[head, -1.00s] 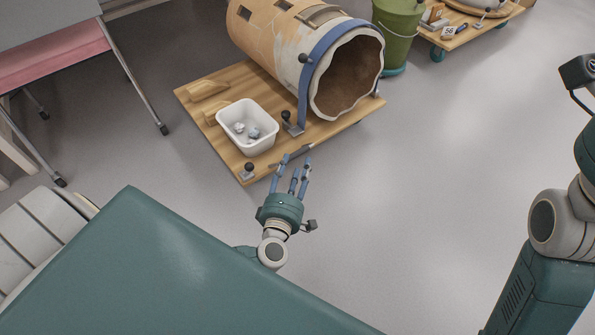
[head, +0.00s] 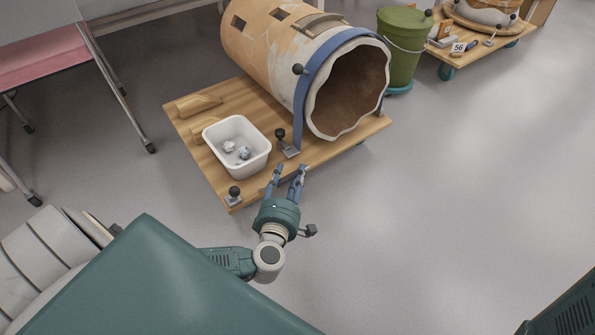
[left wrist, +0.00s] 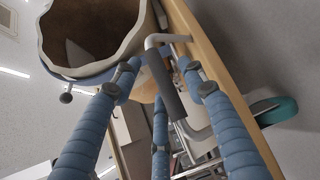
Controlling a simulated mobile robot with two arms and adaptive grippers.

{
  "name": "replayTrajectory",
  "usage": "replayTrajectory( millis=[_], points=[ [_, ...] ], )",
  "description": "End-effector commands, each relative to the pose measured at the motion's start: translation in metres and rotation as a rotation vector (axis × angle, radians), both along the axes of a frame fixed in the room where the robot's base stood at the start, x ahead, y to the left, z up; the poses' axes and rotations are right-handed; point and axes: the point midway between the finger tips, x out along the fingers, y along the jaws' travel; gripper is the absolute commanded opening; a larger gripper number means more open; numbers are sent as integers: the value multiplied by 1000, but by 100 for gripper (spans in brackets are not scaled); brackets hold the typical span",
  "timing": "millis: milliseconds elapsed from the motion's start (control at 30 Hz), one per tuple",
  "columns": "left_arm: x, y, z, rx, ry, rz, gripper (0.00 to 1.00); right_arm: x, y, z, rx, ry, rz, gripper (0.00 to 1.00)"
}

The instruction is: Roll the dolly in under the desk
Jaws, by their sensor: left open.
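The dolly (head: 335,154) is a wooden board on wheels. It carries a large, patched clay vessel (head: 262,48), lying on its side with a blue strap, and a white tub (head: 238,165) of small pieces. My left gripper (head: 287,170) is at the dolly's near edge, fingers open. In the left wrist view, a dark grip on a bent metal handle (left wrist: 163,85) lies between the blue fingers of this gripper (left wrist: 155,80); contact is unclear. The desk (head: 32,20) stands upper left, with thin metal legs and something pink beneath. My right gripper is out of view.
A green bucket (head: 404,42) stands right of the vessel, near another wheeled board (head: 462,62) marked 56. A desk leg (head: 125,92) stands left of the dolly. The grey floor (head: 450,200) at the right is clear.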

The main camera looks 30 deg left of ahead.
Motion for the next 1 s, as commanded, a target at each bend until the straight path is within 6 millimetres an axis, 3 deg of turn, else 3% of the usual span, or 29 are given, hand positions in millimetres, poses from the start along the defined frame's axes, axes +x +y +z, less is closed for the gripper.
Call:
replayTrajectory(
  millis=[367,500,600,900,1000],
  points=[
    [1,2,-1,-1,0,1,42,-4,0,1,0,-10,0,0],
    [1,2,-1,-1,0,1,14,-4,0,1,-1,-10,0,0],
    [0,2,-1,-1,0,2,0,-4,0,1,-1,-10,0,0],
    [2,7,1,2,3,4,0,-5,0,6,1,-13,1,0],
    [4,15,3,3,4,7,0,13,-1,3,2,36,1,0]
  ],
)
